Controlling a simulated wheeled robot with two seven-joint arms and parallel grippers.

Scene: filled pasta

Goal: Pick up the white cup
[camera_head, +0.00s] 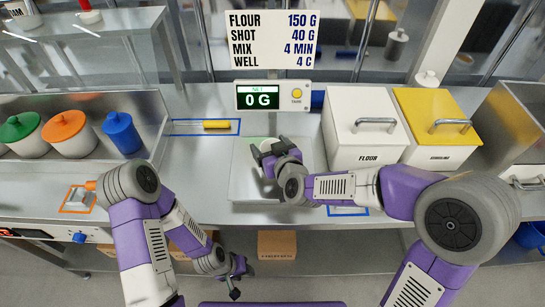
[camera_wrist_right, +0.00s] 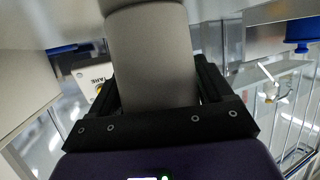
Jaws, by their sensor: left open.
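The white cup shows only in part in the head view, as a pale rim (camera_head: 254,142) behind my right gripper (camera_head: 268,158) at the scale's pan. In the right wrist view its smooth grey-looking wall (camera_wrist_right: 152,60) fills the space between the two black fingers of the right gripper (camera_wrist_right: 155,85), one finger close against each side. Its base is hidden, so I cannot tell whether it touches the pan. My left gripper (camera_head: 238,282) is open and empty, hanging low in front of the counter.
The scale's display (camera_head: 263,97) reads 0 G above the metal pan (camera_head: 240,180). A white flour bin (camera_head: 365,145) and a yellow-lidded bin (camera_head: 440,125) stand right. Green, orange and blue-lidded pots (camera_head: 65,132) stand left. A yellow tool (camera_head: 216,124) lies in a blue outline.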

